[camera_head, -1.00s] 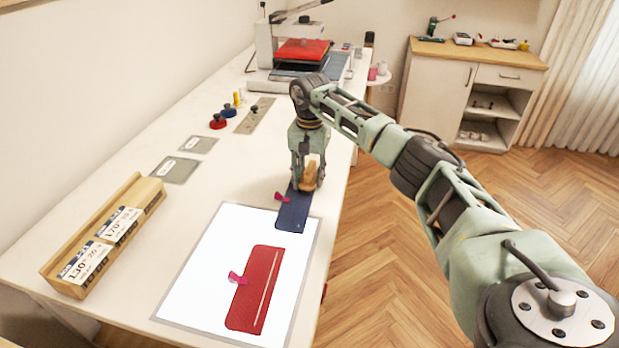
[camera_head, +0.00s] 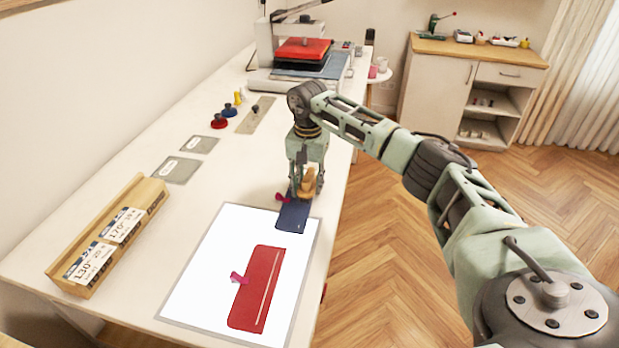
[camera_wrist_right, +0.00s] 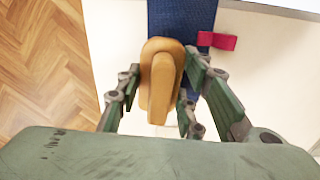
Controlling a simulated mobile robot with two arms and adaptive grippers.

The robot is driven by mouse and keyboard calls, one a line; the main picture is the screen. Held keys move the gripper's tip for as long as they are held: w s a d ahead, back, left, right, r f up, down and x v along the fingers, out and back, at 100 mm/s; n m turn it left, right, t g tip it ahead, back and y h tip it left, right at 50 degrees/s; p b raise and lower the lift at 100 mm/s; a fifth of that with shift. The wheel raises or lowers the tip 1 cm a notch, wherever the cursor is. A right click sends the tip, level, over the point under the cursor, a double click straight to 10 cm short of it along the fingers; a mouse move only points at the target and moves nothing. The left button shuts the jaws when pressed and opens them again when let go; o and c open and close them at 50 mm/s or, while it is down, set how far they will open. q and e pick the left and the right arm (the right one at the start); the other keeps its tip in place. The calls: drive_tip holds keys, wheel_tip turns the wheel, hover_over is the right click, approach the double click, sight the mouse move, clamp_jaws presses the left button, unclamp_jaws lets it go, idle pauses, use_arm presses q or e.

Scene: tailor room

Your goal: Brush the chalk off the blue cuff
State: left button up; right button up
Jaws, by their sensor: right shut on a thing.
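The blue cuff (camera_head: 293,217) lies flat at the top right of the white lit board, its near end overlapping the board and its far end under my gripper. A pink tab sticks out at its left side. My right gripper (camera_head: 306,188) is shut on a wooden brush (camera_head: 309,183) over the far part of the cuff. In the right wrist view the brush (camera_wrist_right: 160,78) stands between the fingers, over the blue cuff (camera_wrist_right: 181,18). The brush hides part of the cuff. A tiny pale mark shows near its near end; other chalk is not clear. My left gripper is not in view.
A red cuff (camera_head: 256,290) with a pale line and pink tab lies on the white board (camera_head: 205,283). A wooden box with labelled cards (camera_head: 112,235) stands at left. Grey patches (camera_head: 177,170), coloured knobs and a press (camera_head: 300,62) are farther back. The table's right edge is close.

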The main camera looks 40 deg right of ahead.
sight(306, 193)
drive_tip(key=shift+a, duration=0.15)
drive_tip(key=shift+s+a+p, duration=0.3)
drive_tip(key=shift+s+a, duration=0.25)
drive_tip(key=shift+s, duration=0.05)
drive_tip(key=shift+s+a+p, duration=0.35)
drive_tip(key=shift+s+a, duration=0.15)
drive_tip(key=shift+s, duration=0.05)
drive_tip(key=shift+s+a, duration=0.5)
drive_tip(key=shift+a, duration=0.1)
drive_tip(key=shift+s+a+p, duration=0.2)
drive_tip(key=shift+a+p, duration=0.1)
drive_tip(key=shift+p, duration=0.1)
drive_tip(key=shift+s+a, duration=0.25)
drive_tip(key=shift+s, duration=0.05)
